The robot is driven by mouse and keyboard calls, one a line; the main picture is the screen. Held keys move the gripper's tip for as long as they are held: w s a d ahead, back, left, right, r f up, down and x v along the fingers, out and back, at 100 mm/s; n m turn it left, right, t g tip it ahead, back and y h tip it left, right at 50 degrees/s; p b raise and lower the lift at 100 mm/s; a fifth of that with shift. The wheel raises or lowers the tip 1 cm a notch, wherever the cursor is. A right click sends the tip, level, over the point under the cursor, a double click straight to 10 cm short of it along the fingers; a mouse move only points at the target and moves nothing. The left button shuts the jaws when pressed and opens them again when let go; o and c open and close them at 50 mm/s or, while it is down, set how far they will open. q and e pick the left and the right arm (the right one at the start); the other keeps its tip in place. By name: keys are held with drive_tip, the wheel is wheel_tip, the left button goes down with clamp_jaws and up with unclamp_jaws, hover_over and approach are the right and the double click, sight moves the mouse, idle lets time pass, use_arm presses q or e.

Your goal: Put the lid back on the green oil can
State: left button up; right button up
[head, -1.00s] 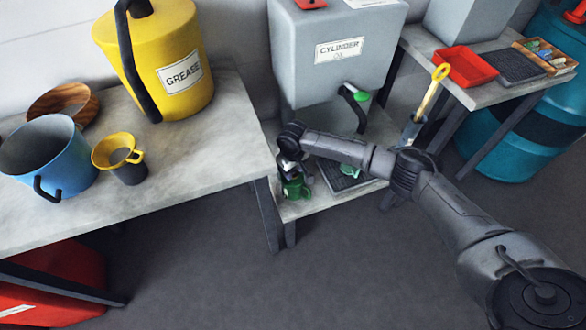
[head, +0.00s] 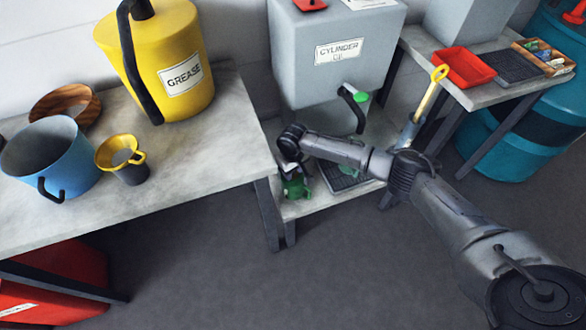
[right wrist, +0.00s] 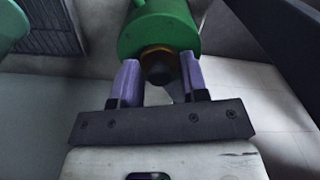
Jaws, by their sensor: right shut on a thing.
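The green oil can (head: 295,187) is on the low bench, just below my right gripper (head: 290,155), and the arm partly hides it. In the right wrist view the green can body (right wrist: 158,30) lies right past the fingertips. A small dark piece with a brass-coloured rim, apparently the lid (right wrist: 158,68), is between the two purple fingers of my right gripper (right wrist: 158,78), which is shut on it. The lid is at the can's top; I cannot tell whether it is seated. My left gripper is not in view.
A dark grid tray (head: 338,180) with another green item (head: 348,168) lies beside the can. The table (head: 210,140) at left has a yellow grease can (head: 155,60) and a blue mug (head: 65,175).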

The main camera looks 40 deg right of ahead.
drive_tip(key=o, duration=1.4)
drive_tip(key=shift+o, duration=0.2)
drive_tip(key=shift+r, duration=0.15)
drive_tip(key=shift+r+p, duration=1.2)
drive_tip(key=shift+p, duration=0.35)
drive_tip(key=shift+r+p, duration=1.7)
drive_tip(key=shift+p, duration=0.3)
drive_tip(key=shift+c, duration=0.4)
